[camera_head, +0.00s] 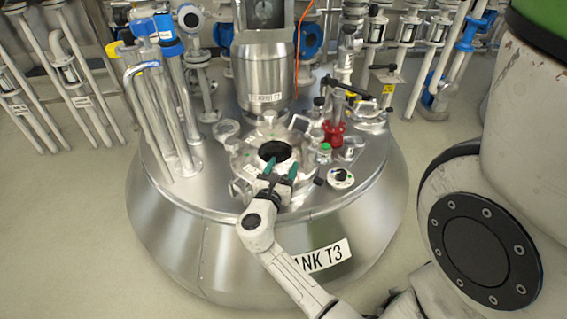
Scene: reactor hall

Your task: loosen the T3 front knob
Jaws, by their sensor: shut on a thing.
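The tank T3 (180,210) is a large round steel vessel with a "TANK T3" label on its front. On its top is a round flanged port (240,160) with a dark centre and several knobs around its rim. My gripper (280,168), with two teal fingers, reaches in from the front at the port's near rim. The fingers stand a little apart, shut on the front knob there. The knob itself is mostly hidden by the fingers and hand, so its turn cannot be seen.
A steel cylinder (262,75) stands behind the port. Vertical pipes (180,110) rise at the left. The floor around the tank's left is clear.

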